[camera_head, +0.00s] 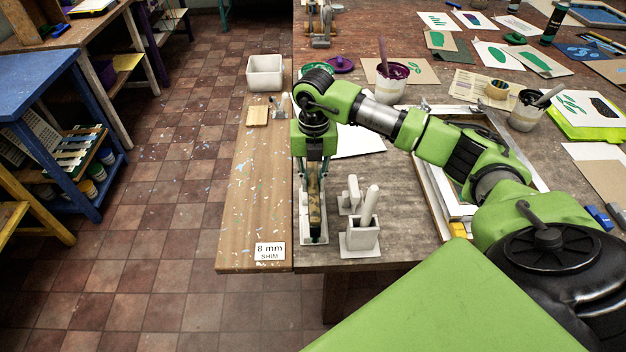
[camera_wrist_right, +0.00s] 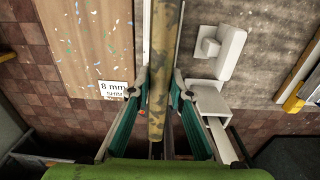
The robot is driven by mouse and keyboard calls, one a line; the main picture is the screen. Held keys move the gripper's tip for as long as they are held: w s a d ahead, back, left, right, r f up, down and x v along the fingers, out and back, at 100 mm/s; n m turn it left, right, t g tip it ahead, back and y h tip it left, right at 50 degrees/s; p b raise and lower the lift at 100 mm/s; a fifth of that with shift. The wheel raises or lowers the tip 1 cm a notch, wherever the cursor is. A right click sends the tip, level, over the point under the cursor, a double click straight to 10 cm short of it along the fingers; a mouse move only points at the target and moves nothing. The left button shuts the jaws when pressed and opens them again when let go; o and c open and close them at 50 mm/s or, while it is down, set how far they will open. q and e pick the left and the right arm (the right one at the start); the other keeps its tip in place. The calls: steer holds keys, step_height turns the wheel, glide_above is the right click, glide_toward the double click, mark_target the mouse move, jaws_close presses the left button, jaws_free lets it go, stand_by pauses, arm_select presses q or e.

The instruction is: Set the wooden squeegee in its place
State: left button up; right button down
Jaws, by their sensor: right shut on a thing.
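The squeegee (camera_head: 315,203) appears as a long bar with mottled brown and olive markings. My right gripper (camera_head: 313,178) points down and is shut on it. In the wrist view the squeegee (camera_wrist_right: 164,55) runs lengthwise between the two teal fingers of the right gripper (camera_wrist_right: 161,90). Below it in the head view is a narrow pale tray (camera_head: 304,240) near the table's front edge. I cannot tell whether the squeegee touches the tray. The arm and fingers hide part of both. My left gripper is not in view.
A pale square holder (camera_head: 361,242) with a rod stands close to the right of the tray. A wooden board (camera_head: 250,190) with an "8 mm shim" label (camera_head: 269,251) lies left. A white box (camera_head: 265,72) and a purple paint pot (camera_head: 391,84) stand farther back.

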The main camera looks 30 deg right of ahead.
steer(key=shift+f, duration=0.1)
stand_by(0.3)
steer(key=shift+f+b, duration=1.65)
steer(key=shift+f, duration=0.35)
steer(key=shift+r, duration=0.1)
steer(key=c, duration=1.8)
jaws_free()
steer(key=shift+o, duration=0.2)
step_height(320, 180, up, 12)
